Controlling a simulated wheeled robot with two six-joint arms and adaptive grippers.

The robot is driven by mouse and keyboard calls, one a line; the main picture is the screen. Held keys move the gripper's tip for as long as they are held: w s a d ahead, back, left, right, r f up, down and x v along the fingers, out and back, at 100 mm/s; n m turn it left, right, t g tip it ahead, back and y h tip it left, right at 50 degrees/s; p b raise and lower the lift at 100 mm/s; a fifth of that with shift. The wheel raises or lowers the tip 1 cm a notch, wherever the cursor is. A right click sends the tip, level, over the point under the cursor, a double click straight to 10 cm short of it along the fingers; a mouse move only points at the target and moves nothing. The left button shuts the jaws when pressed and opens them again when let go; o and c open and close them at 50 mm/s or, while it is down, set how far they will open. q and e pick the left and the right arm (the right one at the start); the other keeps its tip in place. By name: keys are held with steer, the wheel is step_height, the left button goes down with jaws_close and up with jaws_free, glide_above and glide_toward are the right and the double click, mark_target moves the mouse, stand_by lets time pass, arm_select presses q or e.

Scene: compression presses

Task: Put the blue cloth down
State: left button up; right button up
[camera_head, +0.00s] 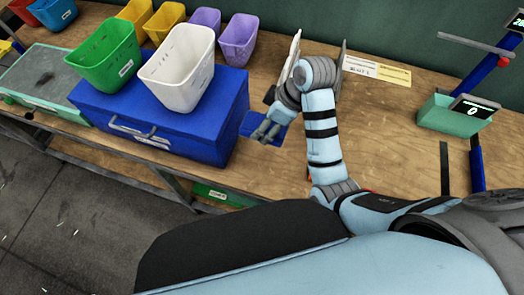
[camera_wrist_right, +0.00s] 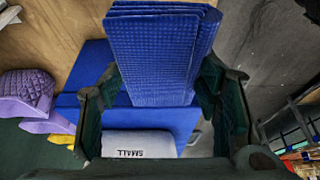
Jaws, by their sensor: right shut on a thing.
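The blue cloth (camera_wrist_right: 160,48) is folded into a thick, layered pad with a textured face. In the right wrist view it stands between the two fingers of my right gripper (camera_wrist_right: 162,82), which is shut on it. In the head view the cloth (camera_head: 254,127) shows as a small blue patch beside the gripper (camera_head: 268,132), just right of the blue toolbox (camera_head: 165,122). It appears held above the wooden bench (camera_head: 385,140); any contact with the bench is hard to tell. My left gripper is not in view.
A white bin (camera_head: 178,68) and a green bin (camera_head: 105,55) stand on the blue toolbox. Purple (camera_head: 238,40) and yellow bins (camera_head: 163,22) are behind. Paper labels (camera_head: 375,70) lie on the bench. A green scale box (camera_head: 455,115) stands right. Bench between is mostly clear.

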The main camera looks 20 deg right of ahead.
steer(key=s+f, duration=0.2)
steer(key=f, duration=0.1)
steer(key=shift+s+a+f, duration=0.1)
step_height(320, 180, down, 4)
steer(key=b, duration=0.2)
glide_above(261, 162)
steer(key=d, duration=0.1)
steer(key=f, duration=0.6)
steer(key=shift+s+d+f, duration=0.15)
steer(key=shift+s+f, duration=0.05)
steer(key=shift+s, duration=0.15)
steer(key=f, duration=0.1)
steer(key=w+f, duration=0.1)
steer(key=f, duration=0.1)
steer(key=shift+f, duration=0.1)
steer(key=f, duration=0.1)
steer(key=s+f+b, duration=0.1)
steer(key=shift+s+f, duration=0.1)
steer(key=shift+f, duration=0.3)
steer(key=shift+r, duration=0.1)
steer(key=shift+f, duration=0.2)
steer(key=o, duration=1.1)
steer(key=shift+w, duration=0.2)
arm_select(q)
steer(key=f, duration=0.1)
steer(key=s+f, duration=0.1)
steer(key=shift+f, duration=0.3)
arm_select(e)
steer(key=shift+s, duration=0.1)
